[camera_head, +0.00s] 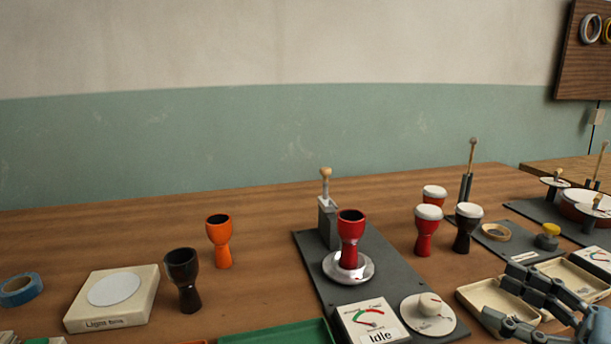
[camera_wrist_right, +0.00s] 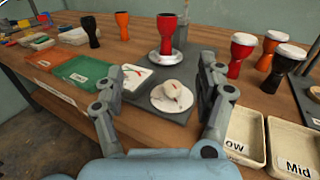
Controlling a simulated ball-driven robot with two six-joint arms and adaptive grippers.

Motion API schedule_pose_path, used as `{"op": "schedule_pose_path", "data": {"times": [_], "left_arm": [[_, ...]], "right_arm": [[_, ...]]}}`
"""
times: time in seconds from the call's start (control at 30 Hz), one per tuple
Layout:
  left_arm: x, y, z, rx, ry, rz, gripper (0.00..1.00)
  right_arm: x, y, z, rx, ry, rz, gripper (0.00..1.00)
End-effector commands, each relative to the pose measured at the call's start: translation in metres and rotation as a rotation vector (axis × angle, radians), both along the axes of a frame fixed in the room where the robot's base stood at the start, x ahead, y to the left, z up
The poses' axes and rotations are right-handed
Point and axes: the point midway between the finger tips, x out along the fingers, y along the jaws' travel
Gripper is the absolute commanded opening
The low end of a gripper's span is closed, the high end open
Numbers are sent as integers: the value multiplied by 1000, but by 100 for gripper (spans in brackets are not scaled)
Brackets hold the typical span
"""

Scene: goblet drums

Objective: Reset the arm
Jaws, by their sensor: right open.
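My right gripper (camera_wrist_right: 165,95) is open and empty above the front of the table. In the head view the right gripper (camera_head: 525,300) shows at the lower right, over the cream trays. My left gripper is not in view. A red goblet drum shell (camera_head: 350,235) stands upright on a silver round plate (camera_head: 362,270) on the dark test board (camera_head: 310,262). The board carries a dial meter reading "Idle" (camera_head: 372,322), a white disc with a knob (camera_head: 428,312) and a lever with a wooden ball (camera_head: 326,190).
An orange shell (camera_head: 220,240) and a black shell (camera_head: 183,278) stand left of the board, near a light box (camera_head: 90,310). White-topped drums (camera_head: 425,232) stand at right.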

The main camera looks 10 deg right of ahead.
Motion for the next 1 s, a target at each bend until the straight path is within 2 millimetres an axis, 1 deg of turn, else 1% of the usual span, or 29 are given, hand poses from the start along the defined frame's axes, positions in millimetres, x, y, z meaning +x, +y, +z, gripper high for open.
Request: {"op": "schedule_pose_path", "data": {"times": [0.13, 0.27, 0.37, 0.53, 0.63, 0.77, 0.83, 0.9, 0.97, 1.0], "left_arm": [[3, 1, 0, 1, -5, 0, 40], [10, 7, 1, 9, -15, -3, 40], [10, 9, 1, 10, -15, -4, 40], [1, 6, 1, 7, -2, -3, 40], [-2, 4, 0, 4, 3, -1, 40], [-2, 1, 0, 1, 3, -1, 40], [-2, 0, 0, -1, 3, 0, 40], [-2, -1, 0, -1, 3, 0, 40], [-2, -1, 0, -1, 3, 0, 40], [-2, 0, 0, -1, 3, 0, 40]], "right_arm": [[-8, 17, 4, -69, -64, 51, 72], [-18, 35, 5, -148, -134, 108, 72], [-28, 53, 7, -228, -204, 165, 72], [-53, 89, 5, -413, -363, 291, 72], [-71, 114, 0, -558, -483, 389, 72], [-101, 147, -17, -824, -680, 559, 72], [-117, 159, -33, -1003, -790, 672, 72], [-129, 164, -50, -1188, -883, 787, 72], [-136, 161, -65, -1347, -941, 889, 72], [-139, 157, -74, -1451, -969, 957, 72]]}}
